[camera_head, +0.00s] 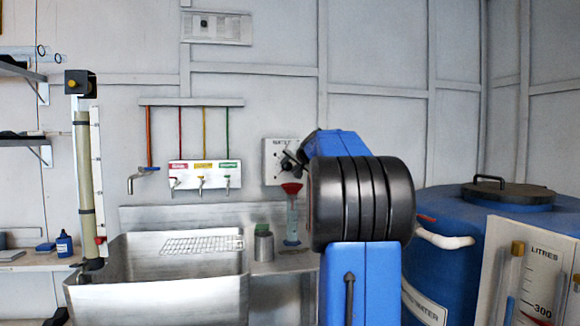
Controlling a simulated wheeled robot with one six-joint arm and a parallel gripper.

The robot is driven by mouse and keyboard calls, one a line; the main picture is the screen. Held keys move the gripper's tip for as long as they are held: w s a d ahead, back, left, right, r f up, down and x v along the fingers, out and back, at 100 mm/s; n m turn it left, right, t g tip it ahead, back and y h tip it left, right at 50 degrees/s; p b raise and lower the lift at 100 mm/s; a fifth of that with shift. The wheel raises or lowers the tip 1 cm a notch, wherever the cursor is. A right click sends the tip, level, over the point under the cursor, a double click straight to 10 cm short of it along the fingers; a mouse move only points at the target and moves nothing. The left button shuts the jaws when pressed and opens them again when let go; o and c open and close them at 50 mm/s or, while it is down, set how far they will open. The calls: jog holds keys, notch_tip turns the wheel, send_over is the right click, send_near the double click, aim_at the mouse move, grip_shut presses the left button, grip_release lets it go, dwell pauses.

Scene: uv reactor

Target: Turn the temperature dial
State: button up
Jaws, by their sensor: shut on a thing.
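A pale grey control box (271,174) with a partly hidden label is mounted on the back wall, right of the row of taps. My gripper (288,162) is dark and small in the head view, at the right part of the box's face. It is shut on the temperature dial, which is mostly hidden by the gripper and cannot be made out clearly. My blue and black arm covers the right side of the box and the wall behind it.
A steel sink (160,285) with a wire rack (202,245) stands at the left below several taps (201,182). A red funnel on a cylinder (292,215) and a metal canister (263,245) stand below the box. A blue water tank (455,265) is at the right.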

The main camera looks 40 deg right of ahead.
jog(key=m, duration=0.1)
jog(key=m+t+y, duration=0.1)
jog(key=m, duration=0.2)
jog(key=shift+s+d+f+t, duration=0.15)
jog(key=shift+d+f+t, duration=0.1)
jog(key=shift+f+t, duration=0.05)
jog(key=m, duration=0.1)
jog(key=m+t, duration=0.1)
jog(key=m, duration=0.2)
jog(key=shift+f+m+t+y, duration=0.25)
jog(key=shift+m+t+y, duration=0.05)
jog(key=shift+t+y, duration=0.1)
dwell(0.5)
jog(key=o, duration=1)
jog(key=shift+o, duration=0.2)
jog(key=shift+s, duration=0.15)
jog(key=f+v, duration=0.1)
jog(key=v, duration=1.6)
jog(key=shift+r, duration=0.45)
jog(key=shift+s, duration=0.1)
